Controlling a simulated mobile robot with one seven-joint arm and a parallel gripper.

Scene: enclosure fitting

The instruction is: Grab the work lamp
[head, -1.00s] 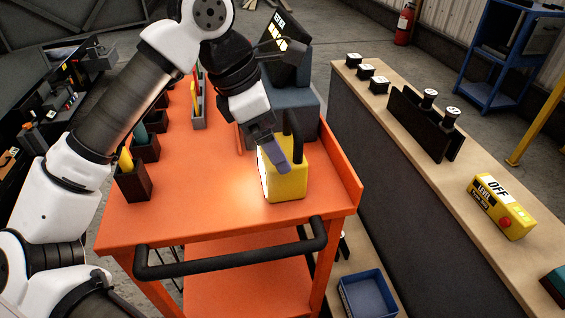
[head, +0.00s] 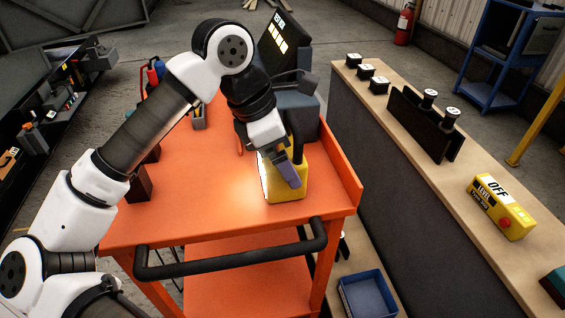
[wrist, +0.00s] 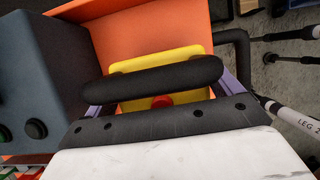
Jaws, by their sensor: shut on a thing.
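The work lamp (head: 286,186) is a yellow box with a bright face on its left side and a black handle. It stands upright near the front right of the orange cart top. My gripper (head: 290,172) is at the lamp's top from the front, shut on it. In the wrist view, the black handle (wrist: 165,74) lies across between my purple fingers, with the yellow lamp body (wrist: 160,62) behind it. The exact finger contact is partly hidden.
The orange cart (head: 200,200) has a raised right lip and a black push bar (head: 235,260). A dark grey unit (head: 295,100) stands behind the lamp. A bench at right holds a yellow OFF box (head: 501,206).

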